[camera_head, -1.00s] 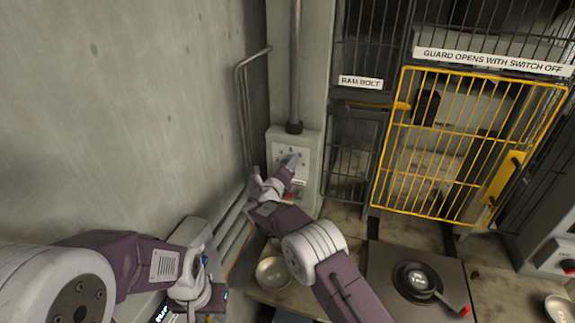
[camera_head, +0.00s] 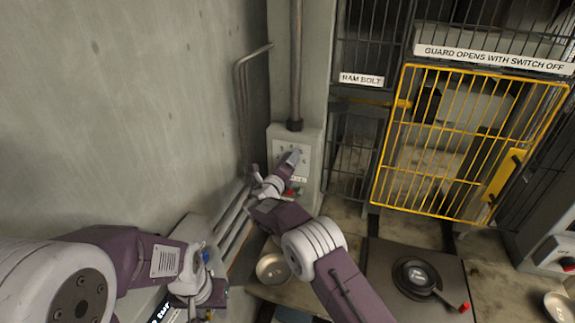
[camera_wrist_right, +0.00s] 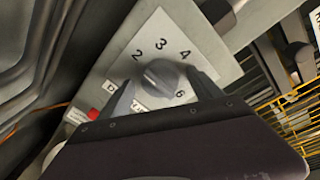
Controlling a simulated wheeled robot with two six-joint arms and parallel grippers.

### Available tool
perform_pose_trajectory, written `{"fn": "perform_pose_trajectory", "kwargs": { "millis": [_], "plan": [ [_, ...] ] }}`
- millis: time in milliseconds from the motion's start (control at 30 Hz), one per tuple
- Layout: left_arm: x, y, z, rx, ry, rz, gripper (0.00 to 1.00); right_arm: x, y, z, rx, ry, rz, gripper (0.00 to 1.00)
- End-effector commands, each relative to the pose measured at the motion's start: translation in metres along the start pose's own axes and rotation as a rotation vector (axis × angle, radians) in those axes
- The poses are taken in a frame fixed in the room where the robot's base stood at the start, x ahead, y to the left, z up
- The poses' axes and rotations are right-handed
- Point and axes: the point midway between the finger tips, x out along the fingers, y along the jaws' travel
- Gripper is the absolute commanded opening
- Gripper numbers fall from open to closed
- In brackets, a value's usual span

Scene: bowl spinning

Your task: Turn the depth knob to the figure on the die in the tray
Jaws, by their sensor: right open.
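The depth knob (camera_wrist_right: 163,76) is a grey round knob on a pale plate (camera_wrist_right: 140,48) with figures 2, 3, 4 and 6 readable around it; where it points is unclear. The plate is on the wall box, and in the head view (camera_head: 279,149) my arm partly covers it. My right gripper (camera_wrist_right: 164,92) is open, with one finger on each side of the knob; contact is unclear. It also shows in the head view (camera_head: 288,163). My left gripper (camera_head: 208,292) is low at the left, its jaws unclear. I cannot make out a die or its figure.
A red button (camera_head: 290,192) sits low on the box. A yellow barred guard (camera_head: 440,145) stands to the right. A metal bowl (camera_head: 273,270) is beside my right arm. Pipes run along the left wall.

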Motion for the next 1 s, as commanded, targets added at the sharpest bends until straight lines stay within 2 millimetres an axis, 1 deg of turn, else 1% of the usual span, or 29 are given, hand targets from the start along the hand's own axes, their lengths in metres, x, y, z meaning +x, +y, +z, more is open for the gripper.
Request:
{"fn": "perform_pose_trajectory", "kwargs": {
  "millis": [133, 233, 333, 433, 500, 600, 733, 1000],
  "plan": [
    [0.003, 0.0, 0.0, 0.0, 0.0, 0.0, 0.36, -0.003, 0.001, -0.001, 0.0, 0.0, 0.001, 0.74],
    [0.011, 0.0, 0.001, 0.0, 0.0, 0.0, 0.36, -0.012, 0.003, -0.001, 0.0, -0.001, 0.001, 0.74],
    [0.023, 0.0, 0.002, 0.0, 0.0, 0.0, 0.36, -0.03, 0.005, -0.002, 0.001, -0.003, 0.002, 0.74],
    [0.036, -0.001, 0.004, 0.0, 0.0, 0.0, 0.36, -0.052, 0.006, -0.002, 0.001, -0.003, 0.002, 0.74],
    [0.042, -0.001, 0.004, 0.0, 0.0, 0.0, 0.36, -0.067, 0.005, -0.002, 0.001, -0.003, 0.001, 0.74],
    [0.047, -0.001, 0.005, 0.0, 0.0, 0.0, 0.36, -0.082, 0.003, -0.001, 0.001, -0.002, 0.0, 0.74],
    [0.048, -0.001, 0.005, 0.0, 0.0, 0.0, 0.36, -0.09, 0.001, 0.0, 0.0, -0.001, 0.001, 0.74],
    [0.048, -0.001, 0.005, 0.0, 0.0, 0.0, 0.36, -0.09, 0.0, -0.001, 0.0, 0.002, -0.001, 0.74]
  ]
}}
